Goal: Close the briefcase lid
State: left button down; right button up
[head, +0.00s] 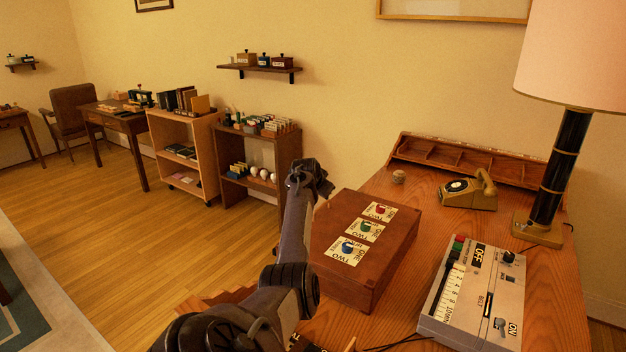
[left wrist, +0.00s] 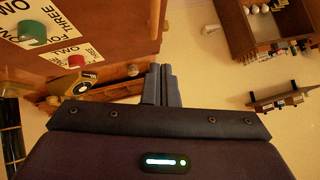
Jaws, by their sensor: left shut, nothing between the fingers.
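A brown wooden case (head: 385,265) with a flat top stands on the desk. It is the only briefcase-like thing I see, but I cannot tell whether it is the briefcase. Three cream cards with coloured knobs lie on its top, and no raised lid shows. My left gripper (head: 325,190) is beside the case's far left corner, apart or touching I cannot tell. Its fingers (left wrist: 161,70) are shut and empty. My left arm hides the case's near left side. My right gripper is out of view.
A grey switch box (head: 510,290) is right of the case. A yellow telephone (head: 470,193), a small ball (head: 398,177) and a tall lamp (head: 560,170) stand farther back on the desk (head: 560,300). A low shelf unit (head: 290,150) stands beyond the floor gap at left.

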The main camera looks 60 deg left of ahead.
pick_arm(q)
jog(key=b+v, duration=0.1)
jog(key=v, duration=0.6)
jog(key=shift+a+r, duration=0.2)
jog(key=shift+a, duration=0.1)
